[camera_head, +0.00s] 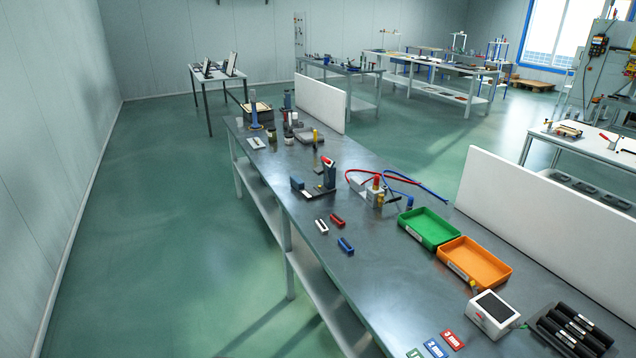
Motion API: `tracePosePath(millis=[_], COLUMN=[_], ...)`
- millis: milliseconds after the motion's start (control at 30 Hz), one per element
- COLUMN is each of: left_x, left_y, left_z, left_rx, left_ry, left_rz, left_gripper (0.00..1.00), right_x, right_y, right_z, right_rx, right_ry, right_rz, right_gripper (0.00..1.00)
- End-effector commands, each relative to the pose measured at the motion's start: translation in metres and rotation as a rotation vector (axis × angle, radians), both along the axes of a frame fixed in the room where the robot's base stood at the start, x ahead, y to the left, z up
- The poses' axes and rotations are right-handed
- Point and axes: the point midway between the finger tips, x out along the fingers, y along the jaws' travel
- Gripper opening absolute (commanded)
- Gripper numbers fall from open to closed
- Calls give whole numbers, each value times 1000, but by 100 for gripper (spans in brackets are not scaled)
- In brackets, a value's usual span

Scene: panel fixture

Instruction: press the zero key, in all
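A small white device with a dark screen or plate on top (493,310) sits near the front right of the grey workbench (375,285). It is the nearest thing in view that could carry keys. I cannot make out a zero key or any key label at this size. Neither of my grippers shows in the head view.
Behind the device are an orange tray (474,263) and a green tray (429,229). A black rack (575,330) stands to its right. Coloured cards (435,348) lie at the front edge. White panels (545,220) border the bench.

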Motion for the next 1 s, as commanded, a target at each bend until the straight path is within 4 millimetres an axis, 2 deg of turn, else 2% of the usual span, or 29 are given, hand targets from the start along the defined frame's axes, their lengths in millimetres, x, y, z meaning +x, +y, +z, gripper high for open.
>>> tracePosePath(millis=[900, 933, 1000], left_x=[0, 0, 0], left_y=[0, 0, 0], left_z=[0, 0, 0], left_rx=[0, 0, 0], left_ry=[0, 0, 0], left_rz=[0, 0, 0], left_gripper=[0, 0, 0], right_x=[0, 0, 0], right_y=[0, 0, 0], right_z=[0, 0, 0], right_rx=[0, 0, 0], right_ry=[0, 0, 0], right_rz=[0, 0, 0], right_gripper=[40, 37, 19])
